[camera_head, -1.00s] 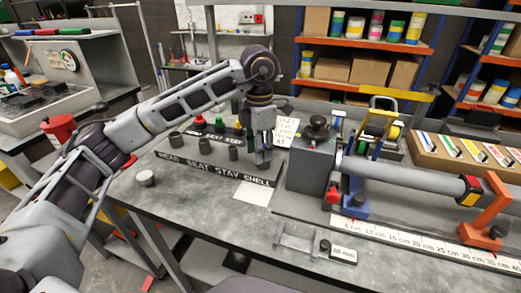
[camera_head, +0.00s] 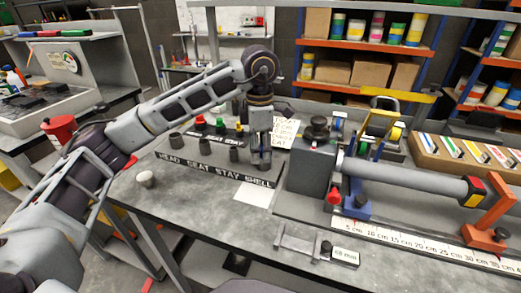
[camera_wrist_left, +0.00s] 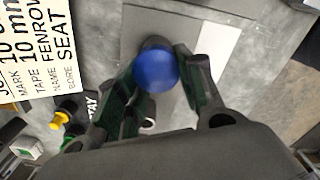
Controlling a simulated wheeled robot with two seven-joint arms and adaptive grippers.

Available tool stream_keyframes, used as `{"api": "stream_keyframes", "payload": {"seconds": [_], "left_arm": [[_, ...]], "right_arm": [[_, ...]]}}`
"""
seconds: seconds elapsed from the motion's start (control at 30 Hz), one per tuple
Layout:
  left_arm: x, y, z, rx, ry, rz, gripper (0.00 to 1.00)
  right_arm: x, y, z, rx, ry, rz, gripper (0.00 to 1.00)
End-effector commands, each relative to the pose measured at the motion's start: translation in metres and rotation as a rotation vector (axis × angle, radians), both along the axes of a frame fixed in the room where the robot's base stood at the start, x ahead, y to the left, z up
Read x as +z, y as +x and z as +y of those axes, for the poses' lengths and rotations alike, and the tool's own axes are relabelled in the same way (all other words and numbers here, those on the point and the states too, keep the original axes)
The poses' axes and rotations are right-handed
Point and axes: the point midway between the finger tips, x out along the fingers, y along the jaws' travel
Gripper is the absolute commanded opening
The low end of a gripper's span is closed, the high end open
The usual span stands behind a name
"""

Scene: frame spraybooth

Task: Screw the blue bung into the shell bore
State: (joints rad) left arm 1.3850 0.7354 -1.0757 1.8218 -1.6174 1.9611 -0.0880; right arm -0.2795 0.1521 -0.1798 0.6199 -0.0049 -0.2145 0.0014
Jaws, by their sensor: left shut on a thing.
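My left gripper (camera_head: 262,162) points down at the right end of the strip marked HEAD SEAT STAY SHELL (camera_head: 215,171). In the left wrist view its two fingers are shut on the blue bung (camera_wrist_left: 156,71), whose round blue end faces the camera. A dark grey round part (camera_wrist_left: 155,43) shows just beyond the bung, by the SHELL end. The fingers and bung hide the bore, so I cannot tell how deep the bung sits. In the head view my gripper hides the bung. My right gripper is not in view.
Red (camera_head: 199,121) and green (camera_head: 220,124) pieces stand further back. A grey block with a long tube (camera_head: 410,178) fills the right.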

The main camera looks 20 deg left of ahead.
Motion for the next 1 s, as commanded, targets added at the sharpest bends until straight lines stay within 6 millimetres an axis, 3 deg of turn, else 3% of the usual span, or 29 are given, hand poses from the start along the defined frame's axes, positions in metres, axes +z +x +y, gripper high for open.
{"api": "stream_keyframes", "payload": {"seconds": [0.03, 0.23, 0.3, 1.0], "left_arm": [[-0.0016, 0.002, 0.0056, -0.015, 0.01, 0.0, 0.11], [-0.0016, 0.0033, 0.0062, -0.127, 0.009, 0.001, 0.11], [-0.0016, 0.0036, 0.0064, -0.159, 0.009, 0.001, 0.07], [-0.0015, 0.0055, 0.0064, -0.284, 0.009, 0.001, 0.07]], "right_arm": [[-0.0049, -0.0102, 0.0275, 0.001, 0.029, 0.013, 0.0], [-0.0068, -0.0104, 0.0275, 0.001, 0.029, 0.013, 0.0], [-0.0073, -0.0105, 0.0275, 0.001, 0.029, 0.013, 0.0], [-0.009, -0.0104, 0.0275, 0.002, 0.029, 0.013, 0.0]]}}
